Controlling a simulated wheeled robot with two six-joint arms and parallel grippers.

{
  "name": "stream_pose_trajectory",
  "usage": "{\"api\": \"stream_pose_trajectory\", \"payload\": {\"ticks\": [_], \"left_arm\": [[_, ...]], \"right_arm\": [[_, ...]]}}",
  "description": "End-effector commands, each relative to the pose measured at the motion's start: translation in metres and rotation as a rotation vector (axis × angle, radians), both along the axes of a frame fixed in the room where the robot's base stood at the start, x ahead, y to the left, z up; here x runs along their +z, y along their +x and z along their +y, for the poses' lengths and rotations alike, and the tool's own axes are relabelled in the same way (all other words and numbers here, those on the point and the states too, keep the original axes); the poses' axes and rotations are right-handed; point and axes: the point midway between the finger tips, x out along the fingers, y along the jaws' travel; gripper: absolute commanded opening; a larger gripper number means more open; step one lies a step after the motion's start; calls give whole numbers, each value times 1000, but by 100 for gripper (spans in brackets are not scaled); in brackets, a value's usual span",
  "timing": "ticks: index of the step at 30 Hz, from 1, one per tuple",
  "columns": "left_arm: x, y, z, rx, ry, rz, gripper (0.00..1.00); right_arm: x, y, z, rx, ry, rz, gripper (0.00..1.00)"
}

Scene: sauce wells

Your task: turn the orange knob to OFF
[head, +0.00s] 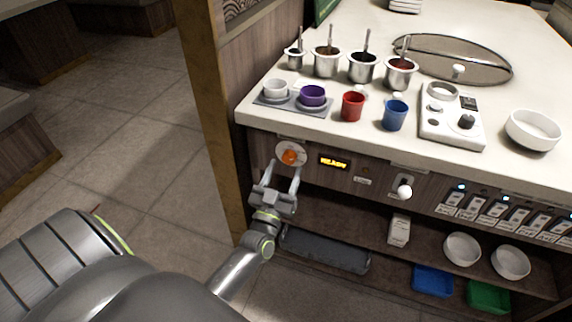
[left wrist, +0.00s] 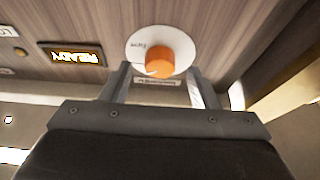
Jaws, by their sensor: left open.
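The orange knob (head: 289,157) sits on a round white dial plate (head: 281,149) at the left end of the counter's front panel. In the left wrist view the knob (left wrist: 159,65) stands out from the plate (left wrist: 137,46), whose small lettering is hard to read. My left gripper (head: 278,172) is open just below and in front of the knob. Its two fingers (left wrist: 160,82) are spread to either side of the knob, with a gap on each side. I cannot tell the knob's setting. My right gripper is not in view.
A lit READY display (head: 334,163) is right of the knob, then a lever with a white ball (head: 404,192) and a row of switches (head: 503,212). Cups, sauce pots and a white bowl (head: 533,130) stand on the counter above. A shelf (head: 345,220) runs below.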

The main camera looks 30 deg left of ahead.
Motion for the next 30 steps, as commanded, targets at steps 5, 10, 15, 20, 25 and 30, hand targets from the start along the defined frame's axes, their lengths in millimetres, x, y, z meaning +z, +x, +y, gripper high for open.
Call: {"api": "stream_pose_trajectory", "payload": {"ticks": [5, 10, 15, 20, 25, 30], "left_arm": [[6, 15, 4, -1, 0, 2, 55], [7, 18, 5, 0, 2, 1, 55], [7, 18, 4, 0, 1, 1, 55], [7, 18, 4, 0, 1, 1, 34], [7, 18, 4, 0, 1, 1, 12], [7, 18, 4, 0, -7, 0, 11]], "right_arm": [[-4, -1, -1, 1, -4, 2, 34], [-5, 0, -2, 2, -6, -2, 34], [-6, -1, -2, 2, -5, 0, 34], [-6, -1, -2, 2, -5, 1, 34], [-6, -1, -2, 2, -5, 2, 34], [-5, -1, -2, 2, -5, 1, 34]]}}
